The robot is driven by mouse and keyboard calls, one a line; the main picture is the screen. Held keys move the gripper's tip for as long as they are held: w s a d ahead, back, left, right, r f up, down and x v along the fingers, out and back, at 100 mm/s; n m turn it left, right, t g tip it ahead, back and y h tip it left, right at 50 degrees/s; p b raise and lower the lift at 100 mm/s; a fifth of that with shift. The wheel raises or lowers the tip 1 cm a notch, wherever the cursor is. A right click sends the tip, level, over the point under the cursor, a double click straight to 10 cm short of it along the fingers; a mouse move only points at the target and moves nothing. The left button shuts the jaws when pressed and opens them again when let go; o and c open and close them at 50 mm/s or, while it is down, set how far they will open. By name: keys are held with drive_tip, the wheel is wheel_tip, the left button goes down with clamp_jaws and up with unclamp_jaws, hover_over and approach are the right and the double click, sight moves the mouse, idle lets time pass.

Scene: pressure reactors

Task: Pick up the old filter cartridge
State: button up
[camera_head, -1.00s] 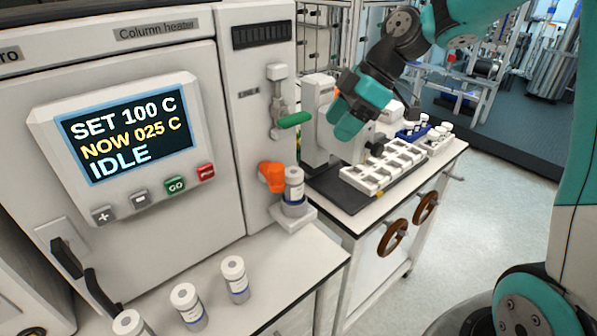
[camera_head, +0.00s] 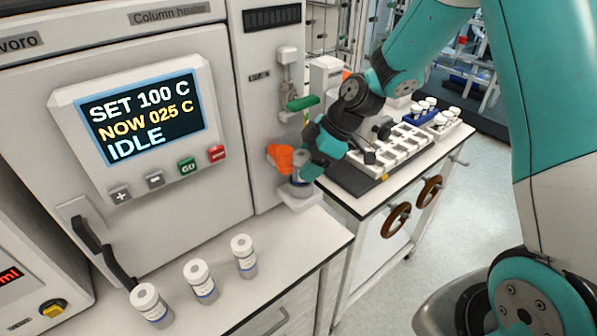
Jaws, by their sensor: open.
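A cylindrical filter cartridge (camera_head: 300,186) stands upright in the small white holder (camera_head: 299,203) at the lower right of the column heater, beside an orange clamp or lever (camera_head: 280,157). My gripper (camera_head: 307,166) is at the top of this cartridge, its teal fingers open and partly covering the cap. I cannot tell whether the fingers touch it. Three similar white-capped cartridges (camera_head: 198,281) stand in a row on the front bench.
The column heater (camera_head: 140,150) shows "IDLE". A green lever (camera_head: 303,103) sits above the holder. A side cart bears a white rack (camera_head: 400,147) and several white-capped vials (camera_head: 424,105).

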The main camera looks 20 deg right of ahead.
drive_tip(key=shift+x, duration=0.75)
drive_tip(key=c, duration=0.9)
drive_tip(key=shift+r, duration=0.1)
